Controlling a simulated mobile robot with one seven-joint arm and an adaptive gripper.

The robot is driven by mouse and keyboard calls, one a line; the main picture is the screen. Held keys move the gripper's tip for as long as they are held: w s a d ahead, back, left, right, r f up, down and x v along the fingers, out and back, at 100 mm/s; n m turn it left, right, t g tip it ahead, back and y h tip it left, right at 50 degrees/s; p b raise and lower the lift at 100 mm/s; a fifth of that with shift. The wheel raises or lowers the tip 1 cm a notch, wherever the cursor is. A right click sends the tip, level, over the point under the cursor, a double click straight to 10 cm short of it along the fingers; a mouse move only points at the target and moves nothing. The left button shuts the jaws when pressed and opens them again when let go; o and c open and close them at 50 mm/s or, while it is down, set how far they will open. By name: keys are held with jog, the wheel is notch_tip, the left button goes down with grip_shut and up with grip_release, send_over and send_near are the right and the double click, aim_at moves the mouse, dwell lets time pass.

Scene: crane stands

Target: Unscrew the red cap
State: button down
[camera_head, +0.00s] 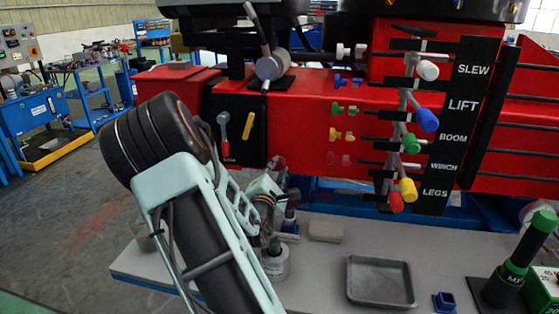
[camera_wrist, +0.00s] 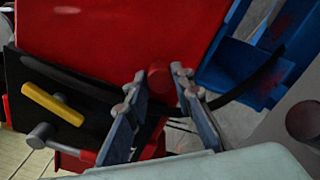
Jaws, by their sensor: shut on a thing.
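The red cap (camera_wrist: 160,82) shows in the wrist view as a short red cylinder on the lower edge of the red machine body. My gripper (camera_wrist: 161,74) has one finger on each side of it and is shut on it. In the head view my gripper (camera_head: 279,170) reaches to the lower edge of the red panel (camera_head: 300,125), left of the lever bank. There the cap is mostly hidden by my fingers and hard to make out. I cannot tell how far it is turned on its fitting.
Coloured lever knobs and fittings stand at the right, by the labelled plate (camera_head: 460,110). The grey bench (camera_head: 325,265) below holds a metal tray (camera_head: 380,282), a grey block (camera_head: 325,231), a blue holder (camera_head: 444,302) and a green-topped tool (camera_head: 518,248). A yellow handle (camera_head: 248,125) sits on the panel's left.

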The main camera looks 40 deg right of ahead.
jog(key=n+p, duration=0.1)
jog(key=n, duration=0.1)
jog(key=shift+a+r+n+p, duration=0.1)
jog(key=shift+r+n+p, duration=0.05)
jog(key=shift+n+p, duration=0.15)
jog(key=shift+f+n, duration=0.2)
jog(key=shift+n, duration=0.4)
jog(key=shift+r+n+p, duration=0.1)
jog(key=shift+n+p, duration=0.8)
jog(key=shift+p, duration=0.1)
jog(key=shift+n+p, duration=0.55)
jog(key=shift+n, duration=1.05)
